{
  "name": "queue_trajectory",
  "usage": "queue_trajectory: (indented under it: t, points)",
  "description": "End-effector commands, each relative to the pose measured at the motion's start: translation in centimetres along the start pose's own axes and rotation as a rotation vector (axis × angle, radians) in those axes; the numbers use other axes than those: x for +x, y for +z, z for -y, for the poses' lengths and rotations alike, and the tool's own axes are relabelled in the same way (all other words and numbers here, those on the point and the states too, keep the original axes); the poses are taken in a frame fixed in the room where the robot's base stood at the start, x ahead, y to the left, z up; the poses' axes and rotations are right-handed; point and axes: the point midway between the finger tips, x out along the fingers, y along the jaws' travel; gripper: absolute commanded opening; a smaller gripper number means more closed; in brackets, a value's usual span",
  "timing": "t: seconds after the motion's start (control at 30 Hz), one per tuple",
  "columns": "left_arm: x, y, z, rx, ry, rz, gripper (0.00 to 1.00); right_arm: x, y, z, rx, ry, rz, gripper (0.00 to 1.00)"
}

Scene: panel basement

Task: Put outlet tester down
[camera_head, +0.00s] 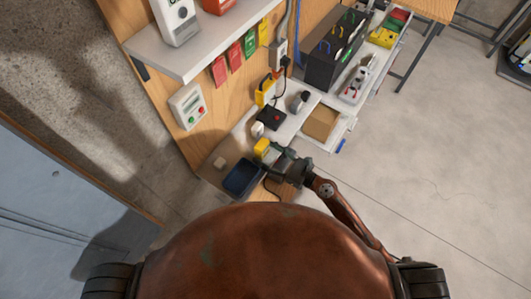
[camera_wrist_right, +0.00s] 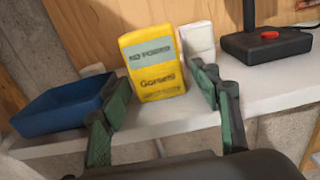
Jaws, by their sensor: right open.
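The outlet tester is a yellow box (camera_wrist_right: 153,85) with a grey label and dark print, standing upright on the white shelf in the right wrist view. In the head view the yellow tester (camera_head: 262,147) shows just beyond my right gripper (camera_head: 273,153). In the wrist view my right gripper (camera_wrist_right: 160,88) is open, with one dark green-padded finger on each side of the tester. The tester's lower edge appears to rest on the shelf; I cannot tell if either finger touches it. My left gripper is not in view.
A blue bin (camera_wrist_right: 62,108) sits left of the tester. A white block (camera_wrist_right: 198,38) is behind it, and a black box with a red button (camera_wrist_right: 268,42) is at the right. The white worktop (camera_head: 290,124) continues right to a cardboard-coloured pad (camera_head: 321,122).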

Motion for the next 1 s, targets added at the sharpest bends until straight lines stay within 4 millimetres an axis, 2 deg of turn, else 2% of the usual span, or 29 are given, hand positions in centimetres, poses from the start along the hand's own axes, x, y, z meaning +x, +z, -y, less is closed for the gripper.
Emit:
queue_trajectory:
  t: [0.1, 0.23, 0.4, 0.6, 0.8, 1.0]
  points:
    - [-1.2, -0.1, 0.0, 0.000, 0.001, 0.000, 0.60, 0.0, 1.5, 0.0, -0.002, 0.001, 0.001, 0.57]
    - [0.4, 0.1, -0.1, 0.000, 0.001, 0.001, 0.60, -3.0, 0.5, 0.1, -0.002, -0.002, -0.003, 0.57]
    - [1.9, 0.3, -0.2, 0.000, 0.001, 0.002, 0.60, -6.8, 0.5, 0.0, -0.001, 0.000, -0.003, 0.57]
    - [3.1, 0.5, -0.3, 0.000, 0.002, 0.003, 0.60, -10.3, 0.6, 0.0, 0.000, 0.000, -0.002, 0.57]
    - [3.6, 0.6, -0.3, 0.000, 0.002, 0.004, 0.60, -11.9, 0.8, 0.0, 0.001, 0.000, 0.001, 0.57]
    - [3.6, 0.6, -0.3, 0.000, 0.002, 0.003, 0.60, -12.0, 1.0, 0.0, -0.001, 0.000, 0.001, 0.57]
